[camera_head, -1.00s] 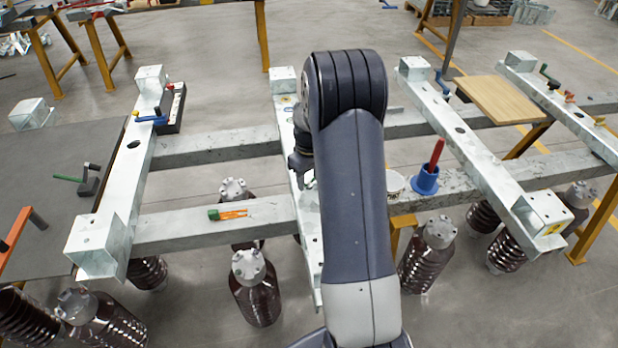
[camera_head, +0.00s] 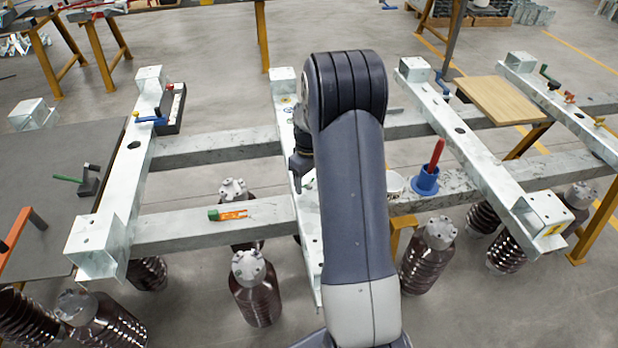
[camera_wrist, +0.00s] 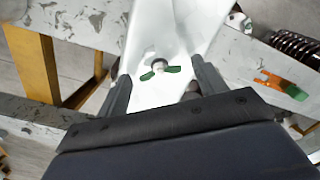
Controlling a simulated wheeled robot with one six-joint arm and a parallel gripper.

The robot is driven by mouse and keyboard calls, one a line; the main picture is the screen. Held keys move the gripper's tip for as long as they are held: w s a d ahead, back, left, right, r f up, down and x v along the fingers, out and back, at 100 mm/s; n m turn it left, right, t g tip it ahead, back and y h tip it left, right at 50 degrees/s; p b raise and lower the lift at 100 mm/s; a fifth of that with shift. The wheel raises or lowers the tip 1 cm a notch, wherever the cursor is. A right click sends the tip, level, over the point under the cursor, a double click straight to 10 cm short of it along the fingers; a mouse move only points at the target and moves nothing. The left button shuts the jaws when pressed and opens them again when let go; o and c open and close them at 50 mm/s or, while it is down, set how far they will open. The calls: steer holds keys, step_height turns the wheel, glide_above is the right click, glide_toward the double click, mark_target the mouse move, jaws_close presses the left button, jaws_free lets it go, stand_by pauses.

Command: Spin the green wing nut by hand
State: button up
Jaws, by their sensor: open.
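The green wing nut (camera_wrist: 160,70) sits on a pale stud on a light metal beam (camera_wrist: 148,40) in the wrist view, its two wings spread roughly left and right. My gripper (camera_wrist: 161,76) is open, with one dark finger on each side of the nut in the picture. Gaps show between the nut and both fingers. I cannot tell the height of the fingertips over the beam. In the head view my arm hides the nut and most of the gripper.
An orange and green tool (camera_head: 228,214) lies on the left rail, also in the wrist view (camera_wrist: 284,84). A blue cup (camera_head: 425,182) holds a red-handled tool. A wooden board (camera_head: 505,99) lies at right. Brown ribbed insulators (camera_head: 257,292) stand below the frame.

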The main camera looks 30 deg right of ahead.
step_height(320, 180, up, 11)
stand_by(0.7)
steer(key=shift+f, duration=0.2)
step_height(320, 180, down, 11)
steer(key=shift+r, duration=0.2)
stand_by(0.3)
stand_by(0.4)
